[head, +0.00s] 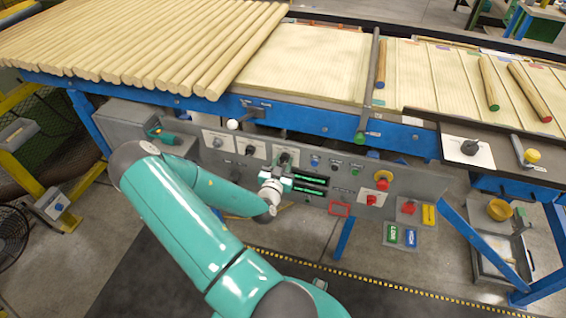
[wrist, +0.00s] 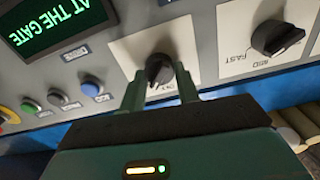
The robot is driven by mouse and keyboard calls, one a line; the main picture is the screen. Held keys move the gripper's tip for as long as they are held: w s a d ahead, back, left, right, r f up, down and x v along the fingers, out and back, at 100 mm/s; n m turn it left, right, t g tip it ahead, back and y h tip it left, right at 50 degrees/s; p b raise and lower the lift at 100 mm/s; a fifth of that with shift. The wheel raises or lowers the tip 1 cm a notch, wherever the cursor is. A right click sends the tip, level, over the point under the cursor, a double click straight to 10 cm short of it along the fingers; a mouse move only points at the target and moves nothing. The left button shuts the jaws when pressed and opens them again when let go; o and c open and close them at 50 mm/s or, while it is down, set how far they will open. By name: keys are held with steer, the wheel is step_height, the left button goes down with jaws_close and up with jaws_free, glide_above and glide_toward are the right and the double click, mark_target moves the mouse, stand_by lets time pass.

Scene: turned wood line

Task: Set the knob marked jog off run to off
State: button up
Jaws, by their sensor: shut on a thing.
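In the wrist view a black knob (wrist: 157,67) sits on a white plate (wrist: 124,46). My gripper (wrist: 160,82) has one finger on each side of it and is shut on it. The plate's lettering is mostly hidden by the fingers, so I cannot read the knob's setting for certain. In the head view my gripper (head: 286,172) is at the grey control panel, in front of the rightmost of three white plates (head: 286,152). The knob is largely hidden there.
A green display (wrist: 60,22) reads "AT THE GATE". Blue (wrist: 91,86) and green (wrist: 30,105) buttons are near. In the head view a red knob (head: 382,181) is to the right, and wooden rods (head: 150,45) lie above.

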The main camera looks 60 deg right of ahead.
steer(key=n, duration=0.4)
steer(key=shift+f, duration=0.1)
steer(key=shift+w+n, duration=0.1)
steer(key=shift+n, duration=2.1)
steer(key=o, duration=1)
